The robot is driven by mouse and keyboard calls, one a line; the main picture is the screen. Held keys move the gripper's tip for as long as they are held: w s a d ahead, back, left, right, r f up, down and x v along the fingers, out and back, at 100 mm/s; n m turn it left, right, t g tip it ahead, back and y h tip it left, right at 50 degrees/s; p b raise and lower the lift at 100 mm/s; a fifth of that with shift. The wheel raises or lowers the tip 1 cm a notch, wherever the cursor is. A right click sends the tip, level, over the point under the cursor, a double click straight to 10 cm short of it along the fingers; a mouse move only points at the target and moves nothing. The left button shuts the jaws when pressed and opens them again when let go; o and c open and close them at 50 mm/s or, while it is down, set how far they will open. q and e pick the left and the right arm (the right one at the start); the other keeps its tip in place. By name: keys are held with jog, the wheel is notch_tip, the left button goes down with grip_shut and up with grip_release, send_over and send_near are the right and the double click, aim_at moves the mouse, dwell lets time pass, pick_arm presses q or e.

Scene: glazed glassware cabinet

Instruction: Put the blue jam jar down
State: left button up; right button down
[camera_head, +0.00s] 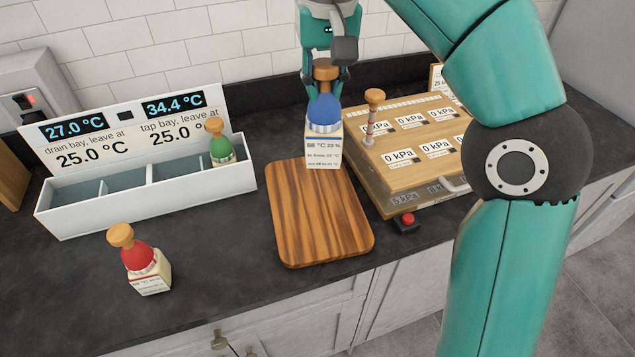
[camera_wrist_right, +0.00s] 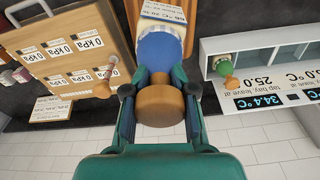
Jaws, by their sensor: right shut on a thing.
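The blue jam jar (camera_head: 323,142) has a blue top, a wooden knob and a cream labelled body. My right gripper (camera_head: 325,80) is above it, shut on the wooden knob, and the jar hangs nearly upright. The right wrist view shows my right gripper (camera_wrist_right: 160,100) with a finger on each side of the knob, and the jar's blue top (camera_wrist_right: 158,52) beyond. In the head view the jar's base overlaps the far end of the striped wooden board (camera_head: 320,225); I cannot tell whether it touches. My left gripper is not in view.
A white divided box (camera_head: 150,197) with temperature displays stands left, holding a green-topped jar (camera_head: 220,145). A red-topped jar (camera_head: 142,262) stands at front left. A wooden case with kPa labels (camera_head: 415,165) and a red button (camera_head: 407,221) are right. The board's near part is clear.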

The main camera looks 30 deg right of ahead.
aim_at(330, 121)
jog(key=f+b, duration=0.1)
jog(key=f, duration=0.3)
jog(key=f+b, duration=0.1)
jog(key=f, duration=0.4)
jog(key=f+b, duration=0.1)
jog(key=f, duration=0.3)
jog(key=shift+s+d+f+b, duration=0.25)
jog(key=shift+f+b, duration=0.05)
jog(key=shift+b, duration=0.1)
notch_tip(330, 121, down, 5)
jog(key=shift+r+b, duration=0.15)
jog(key=shift+b, duration=0.2)
jog(key=c, duration=1.4)
grip_release()
jog(key=shift+f, duration=0.2)
jog(key=o, duration=0.5)
jog(key=shift+c, duration=0.2)
jog(key=r, duration=0.4)
jog(key=r+p, duration=0.1)
jog(key=r, duration=0.3)
jog(key=s+r+p, duration=0.1)
jog(key=r, duration=0.3)
jog(key=shift+a+r, duration=0.15)
jog(key=shift+a, duration=0.1)
